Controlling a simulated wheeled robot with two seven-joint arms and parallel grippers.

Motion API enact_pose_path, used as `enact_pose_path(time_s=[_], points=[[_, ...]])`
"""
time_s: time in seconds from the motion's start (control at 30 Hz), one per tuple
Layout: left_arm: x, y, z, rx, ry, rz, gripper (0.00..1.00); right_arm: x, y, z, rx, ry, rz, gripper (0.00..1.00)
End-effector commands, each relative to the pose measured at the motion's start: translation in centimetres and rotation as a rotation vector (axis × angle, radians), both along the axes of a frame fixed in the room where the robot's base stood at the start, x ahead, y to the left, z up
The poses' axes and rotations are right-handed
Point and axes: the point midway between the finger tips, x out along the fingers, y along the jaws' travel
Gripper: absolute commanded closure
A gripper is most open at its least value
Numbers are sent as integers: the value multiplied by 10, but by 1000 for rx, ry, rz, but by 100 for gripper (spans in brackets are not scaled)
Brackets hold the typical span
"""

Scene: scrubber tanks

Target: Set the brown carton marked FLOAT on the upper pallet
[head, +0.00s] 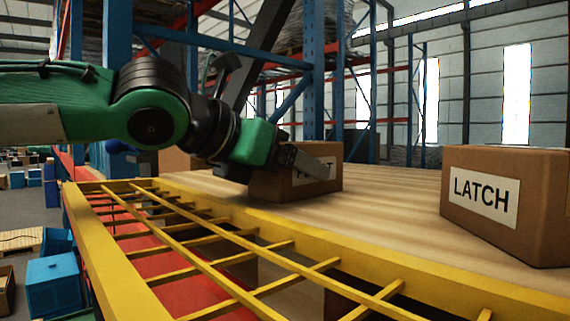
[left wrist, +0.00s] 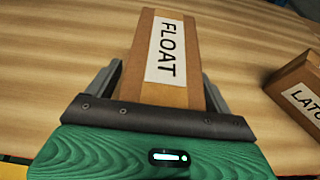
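The brown carton marked FLOAT (left wrist: 165,58) sits on a wooden surface (head: 385,215), its white label readable in the left wrist view. In the head view the same carton (head: 330,184) is partly covered by my left gripper (head: 302,163), which hides most of its label. My left gripper has one finger on each side of the carton in the left wrist view (left wrist: 160,82). A narrow gap shows beside the left finger; contact on the right is unclear. My right gripper is not in view. I cannot tell which surface is the upper pallet.
A brown carton marked LATCH (head: 510,205) stands to the right on the wooden surface. A yellow grid (head: 170,222) runs along the near side, with red beneath it. Another brown box (head: 178,160) shows behind my arm. Blue bins (head: 55,283) stand lower left.

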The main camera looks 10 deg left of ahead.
Motion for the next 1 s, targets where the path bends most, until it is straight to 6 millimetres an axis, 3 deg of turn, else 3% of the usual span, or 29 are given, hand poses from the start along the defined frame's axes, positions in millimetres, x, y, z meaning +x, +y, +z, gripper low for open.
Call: enact_pose_path(time_s=[0.37,0.8,1.0], points=[[-3,2,5,-1,-2,0,17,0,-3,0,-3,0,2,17],[-68,45,37,-3,-4,-1,17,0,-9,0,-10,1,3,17],[-88,58,46,0,-1,-1,17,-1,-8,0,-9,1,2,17]])
